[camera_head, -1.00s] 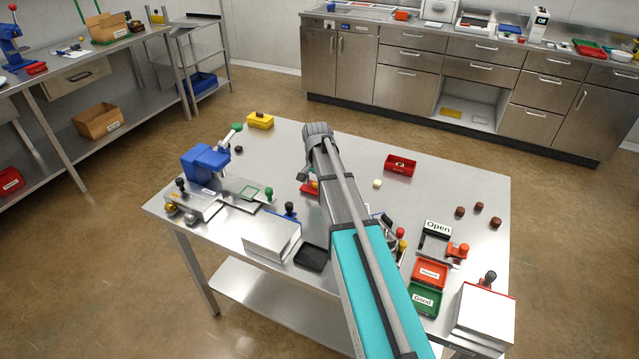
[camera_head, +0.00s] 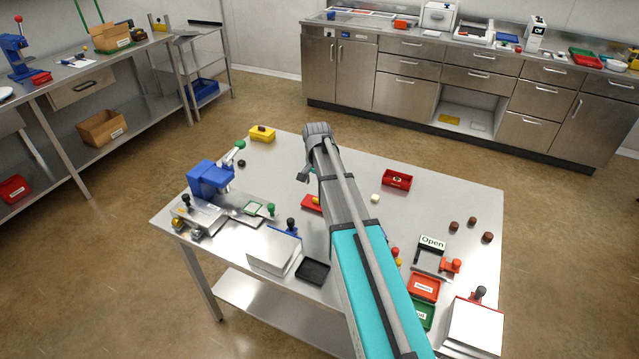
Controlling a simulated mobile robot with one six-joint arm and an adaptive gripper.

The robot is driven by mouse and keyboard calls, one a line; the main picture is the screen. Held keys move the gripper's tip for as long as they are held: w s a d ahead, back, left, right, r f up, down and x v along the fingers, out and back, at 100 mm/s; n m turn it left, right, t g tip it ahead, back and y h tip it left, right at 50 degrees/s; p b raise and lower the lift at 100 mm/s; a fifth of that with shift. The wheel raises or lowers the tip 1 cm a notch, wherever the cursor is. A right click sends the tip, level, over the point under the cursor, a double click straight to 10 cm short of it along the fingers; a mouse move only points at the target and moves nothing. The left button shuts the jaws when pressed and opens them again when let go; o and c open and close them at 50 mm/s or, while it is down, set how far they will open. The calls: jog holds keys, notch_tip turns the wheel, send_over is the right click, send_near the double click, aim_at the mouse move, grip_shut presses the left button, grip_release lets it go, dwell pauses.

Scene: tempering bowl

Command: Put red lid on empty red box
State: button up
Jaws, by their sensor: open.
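A small red box (camera_head: 397,180) stands on the steel table, right of my arm, with a dark thing on or in it. A flat red piece (camera_head: 311,203) with a yellow spot lies left of my arm, partly hidden by it; I cannot tell if it is the red lid. A red labelled tray (camera_head: 424,288) lies at the front right of the table. My gripper (camera_head: 304,175) is open above the table's back middle, mostly hidden behind my arm's end. I see nothing held in it.
A blue press (camera_head: 210,179) and a yellow box (camera_head: 262,134) stand at the table's left. A small pale block (camera_head: 375,199) lies near the red box. Brown pieces (camera_head: 471,222) lie at the right. The table's back right is clear.

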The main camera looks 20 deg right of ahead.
aim_at(317, 200)
jog(key=shift+r+p, duration=2.3)
jog(key=shift+r, duration=0.35)
